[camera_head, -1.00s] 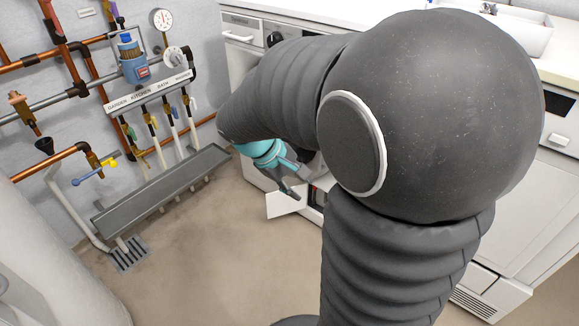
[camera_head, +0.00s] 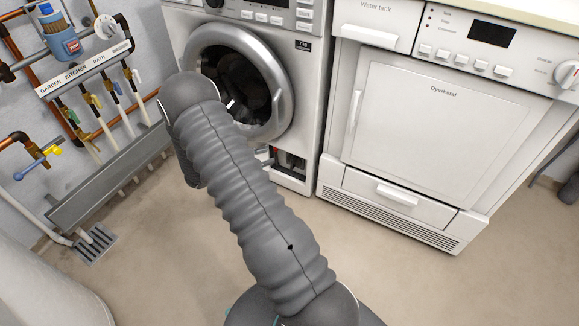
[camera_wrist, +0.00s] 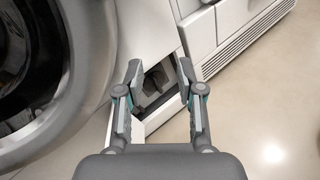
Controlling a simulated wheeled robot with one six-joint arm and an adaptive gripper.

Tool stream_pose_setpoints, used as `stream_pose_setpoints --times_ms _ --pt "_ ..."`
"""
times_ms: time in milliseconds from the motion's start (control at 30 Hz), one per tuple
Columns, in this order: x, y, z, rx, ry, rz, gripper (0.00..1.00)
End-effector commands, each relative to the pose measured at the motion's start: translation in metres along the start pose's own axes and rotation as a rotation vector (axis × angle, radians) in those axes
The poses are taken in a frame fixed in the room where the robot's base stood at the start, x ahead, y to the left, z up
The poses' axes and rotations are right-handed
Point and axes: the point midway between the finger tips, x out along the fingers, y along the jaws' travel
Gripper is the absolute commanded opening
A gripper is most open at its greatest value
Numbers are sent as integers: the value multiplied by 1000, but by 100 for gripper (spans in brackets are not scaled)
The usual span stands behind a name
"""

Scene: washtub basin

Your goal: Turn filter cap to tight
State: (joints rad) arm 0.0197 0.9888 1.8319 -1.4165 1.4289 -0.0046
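The filter compartment (camera_head: 291,161) is a small dark opening at the lower right corner of the washing machine (camera_head: 308,115). In the wrist view the opening (camera_wrist: 146,102) lies between and beyond my fingers. A grey shape inside it looks like the filter cap (camera_wrist: 155,80); its turn mark cannot be made out. My gripper (camera_wrist: 160,70) is open, with its two fingertips apart on either side of the opening. Nothing shows held between them, and contact with the cap cannot be told. In the head view my arm hides my gripper.
The washer's round door (camera_head: 240,85) is beside the compartment, at the left in the wrist view. A dryer (camera_head: 430,120) stands to the right. Pipes and a grey drain trough (camera_head: 110,180) are at the left wall. The floor in front is clear.

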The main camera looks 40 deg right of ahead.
Motion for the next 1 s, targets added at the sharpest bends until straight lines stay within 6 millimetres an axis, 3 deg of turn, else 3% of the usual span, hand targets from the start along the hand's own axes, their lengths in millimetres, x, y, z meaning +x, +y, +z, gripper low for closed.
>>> stream_pose_setpoints --times_ms 33,200,400,600,767,1000 --pt "6 -4 -23 -43 -20 34 37" --pt "20 -14 -85 -160 -76 157 37" --pt "30 -30 -140 -256 -113 270 37" --pt "33 -38 -162 -293 -125 321 37" --pt "44 -35 -163 -296 -127 324 37" --pt "82 -23 -159 -294 -127 321 37"
